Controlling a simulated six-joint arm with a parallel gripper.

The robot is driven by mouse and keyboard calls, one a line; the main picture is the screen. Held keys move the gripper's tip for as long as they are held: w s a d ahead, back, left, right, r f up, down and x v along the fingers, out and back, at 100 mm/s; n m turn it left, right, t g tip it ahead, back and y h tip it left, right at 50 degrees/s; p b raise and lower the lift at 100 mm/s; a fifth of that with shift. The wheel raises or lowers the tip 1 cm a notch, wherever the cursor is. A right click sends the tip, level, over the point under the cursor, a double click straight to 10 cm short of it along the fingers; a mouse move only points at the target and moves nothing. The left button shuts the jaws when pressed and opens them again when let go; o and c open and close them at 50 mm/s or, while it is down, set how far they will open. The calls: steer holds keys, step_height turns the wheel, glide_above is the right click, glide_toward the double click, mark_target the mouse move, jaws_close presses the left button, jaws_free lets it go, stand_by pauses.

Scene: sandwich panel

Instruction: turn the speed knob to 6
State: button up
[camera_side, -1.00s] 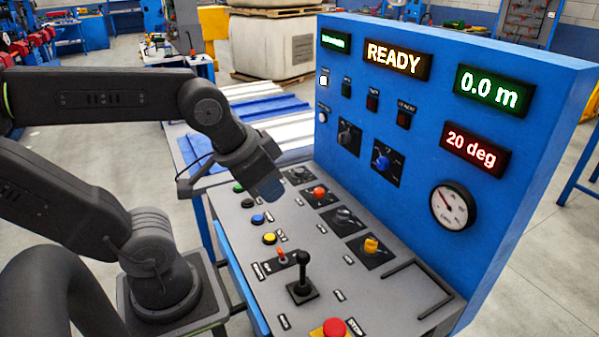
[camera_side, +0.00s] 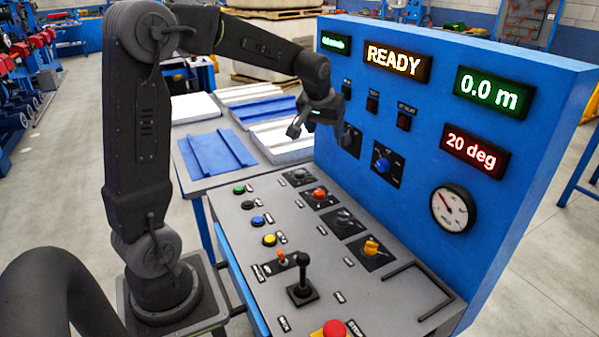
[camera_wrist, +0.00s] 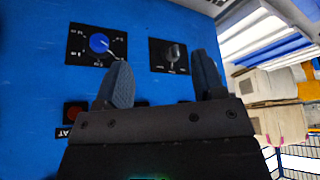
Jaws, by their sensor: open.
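A blue knob (camera_side: 383,165) on a black numbered dial plate sits on the upright blue panel. It also shows in the wrist view (camera_wrist: 99,43), with a pale pointer mark toward its lower right. A black knob (camera_wrist: 173,52) on a similar plate is beside it; in the side view it is partly hidden by my gripper. The labels are too small to tell which knob is speed. My gripper (camera_side: 318,125) is open and empty, in front of the panel near the black knob. In the wrist view its fingers (camera_wrist: 162,68) are apart, touching neither knob.
The sloping desk carries a red knob (camera_side: 319,194), a yellow knob (camera_side: 371,247), a black joystick (camera_side: 302,275), several coloured buttons and a red stop button (camera_side: 335,328). Panel displays include READY (camera_side: 397,61) and 20 deg (camera_side: 474,150). A table with panels (camera_side: 216,155) stands behind.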

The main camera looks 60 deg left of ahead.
steer(key=w+a+f+n+g, duration=0.1)
steer(key=w+a+f+n, duration=0.1)
steer(key=a+f, duration=0.4)
steer(key=w+a+f+n, duration=0.1)
steer(key=w+a+f, duration=0.2)
steer(key=a, duration=0.4)
steer(key=n+y, duration=0.1)
steer(key=n, duration=0.1)
glide_toward(300, 172)
steer(key=shift+g, duration=0.4)
steer(key=x, duration=0.9)
steer(key=shift+w+a, duration=0.1)
steer(key=shift+w, duration=0.2)
steer(key=shift+c, duration=0.3)
steer(key=c, duration=0.8)
